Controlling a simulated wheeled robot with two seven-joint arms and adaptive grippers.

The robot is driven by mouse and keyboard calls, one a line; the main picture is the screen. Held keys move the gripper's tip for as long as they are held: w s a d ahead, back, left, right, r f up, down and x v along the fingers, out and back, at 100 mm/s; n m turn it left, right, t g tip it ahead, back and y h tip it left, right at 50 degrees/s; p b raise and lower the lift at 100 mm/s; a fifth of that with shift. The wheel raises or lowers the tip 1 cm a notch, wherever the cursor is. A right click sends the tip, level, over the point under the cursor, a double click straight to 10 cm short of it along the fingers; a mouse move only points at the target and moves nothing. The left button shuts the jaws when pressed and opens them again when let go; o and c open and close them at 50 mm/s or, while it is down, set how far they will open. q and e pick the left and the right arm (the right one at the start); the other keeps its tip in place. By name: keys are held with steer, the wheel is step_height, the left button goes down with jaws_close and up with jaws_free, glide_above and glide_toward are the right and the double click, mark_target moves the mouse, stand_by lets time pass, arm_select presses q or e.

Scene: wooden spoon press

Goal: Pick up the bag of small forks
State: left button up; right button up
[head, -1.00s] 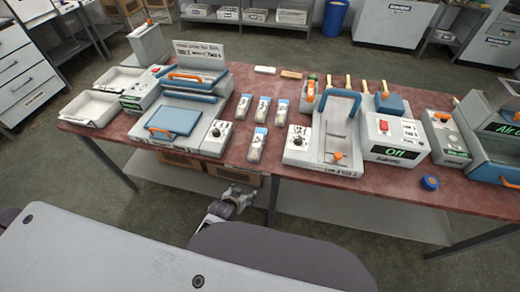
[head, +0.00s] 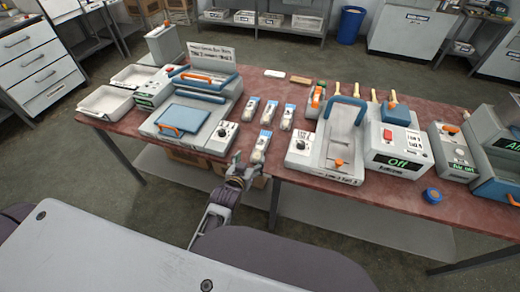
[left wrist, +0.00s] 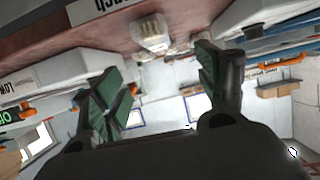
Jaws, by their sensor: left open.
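Several small clear bags with pale contents and blue-white labels lie on the red table between two machines. The front bag (head: 261,146) lies near the table's front edge, with other bags (head: 269,112) behind it. I cannot tell which holds the small forks; the contents are too small to read. My left gripper (head: 240,168) is open and empty at the front edge, just left of and in front of the front bag. In the left wrist view, its green-padded fingers (left wrist: 160,78) are spread, with a bag (left wrist: 152,36) beyond them at the table edge. My right gripper is not in view.
A blue-lidded machine (head: 180,122) stands left of the bags, and a grey press with a blue handle (head: 330,150) stands to the right. A blue round object (head: 433,195) lies at the front right. A grey slab (head: 90,255) is in the foreground.

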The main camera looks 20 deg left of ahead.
arm_select(q)
steer(key=shift+w, duration=0.1)
glide_toward(260, 146)
steer(key=shift+x, duration=2.2)
steer(key=shift+w+a, duration=0.1)
steer(key=shift+w, duration=0.05)
steer(key=shift+x, duration=2.5)
steer(key=shift+c, duration=0.5)
steer(key=c, duration=0.9)
